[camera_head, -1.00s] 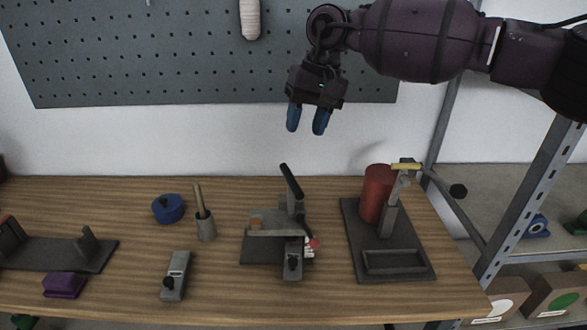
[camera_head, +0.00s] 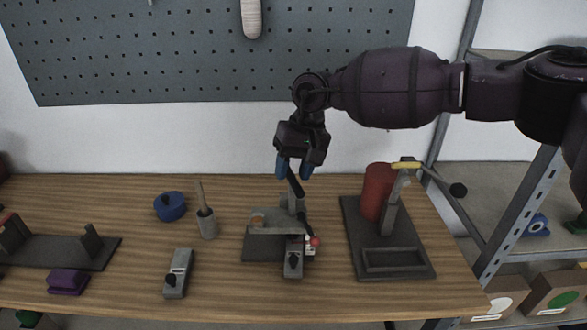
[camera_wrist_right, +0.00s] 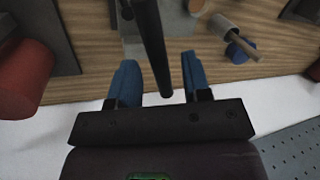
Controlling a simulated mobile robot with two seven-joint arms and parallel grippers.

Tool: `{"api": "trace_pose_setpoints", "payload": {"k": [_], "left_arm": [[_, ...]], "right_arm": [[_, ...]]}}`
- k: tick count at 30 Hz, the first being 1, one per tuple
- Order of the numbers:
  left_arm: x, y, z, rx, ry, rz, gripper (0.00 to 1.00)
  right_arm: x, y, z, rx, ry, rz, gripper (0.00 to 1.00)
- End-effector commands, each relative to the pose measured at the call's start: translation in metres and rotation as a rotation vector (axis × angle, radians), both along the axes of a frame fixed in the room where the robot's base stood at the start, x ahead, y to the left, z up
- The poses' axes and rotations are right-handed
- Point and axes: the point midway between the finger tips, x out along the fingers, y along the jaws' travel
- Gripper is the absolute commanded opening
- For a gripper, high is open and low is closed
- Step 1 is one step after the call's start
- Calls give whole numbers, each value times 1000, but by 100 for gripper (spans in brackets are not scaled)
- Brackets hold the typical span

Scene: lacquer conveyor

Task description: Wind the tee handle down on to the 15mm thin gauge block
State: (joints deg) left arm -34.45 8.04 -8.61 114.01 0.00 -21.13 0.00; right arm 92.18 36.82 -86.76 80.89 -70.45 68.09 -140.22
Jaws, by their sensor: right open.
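The tee handle is a black bar (camera_head: 296,184) on top of the grey press (camera_head: 266,231) in the middle of the bench. My right gripper (camera_head: 294,174) is open above the press, with its blue fingers over the upper end of the bar. In the right wrist view the black bar (camera_wrist_right: 153,45) runs between the open fingertips (camera_wrist_right: 159,72) and looks apart from both. I cannot tell which piece is the 15mm thin gauge block; a small copper-coloured piece (camera_head: 258,220) lies on the press. My left gripper is not in view.
A red cylinder (camera_head: 377,192) and a lever with a black knob (camera_head: 458,190) stand right of the press. A blue lidded pot (camera_head: 169,207), a grey cup with a stick (camera_head: 207,224) and a grey block with a black knob (camera_head: 178,274) stand left.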

Motion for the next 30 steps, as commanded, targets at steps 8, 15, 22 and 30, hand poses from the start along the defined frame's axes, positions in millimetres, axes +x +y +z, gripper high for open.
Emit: {"api": "trace_pose_setpoints", "payload": {"k": [8, 15, 22, 30], "left_arm": [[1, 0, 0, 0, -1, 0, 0], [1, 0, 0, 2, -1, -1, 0], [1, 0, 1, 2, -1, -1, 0], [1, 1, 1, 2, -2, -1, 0]], "right_arm": [[0, 0, -3, 0, 0, -1, 44], [0, 0, -3, 0, 0, -1, 15], [0, 0, -2, 0, 0, -2, 0], [0, -1, -2, 0, 1, -64, 0]]}}
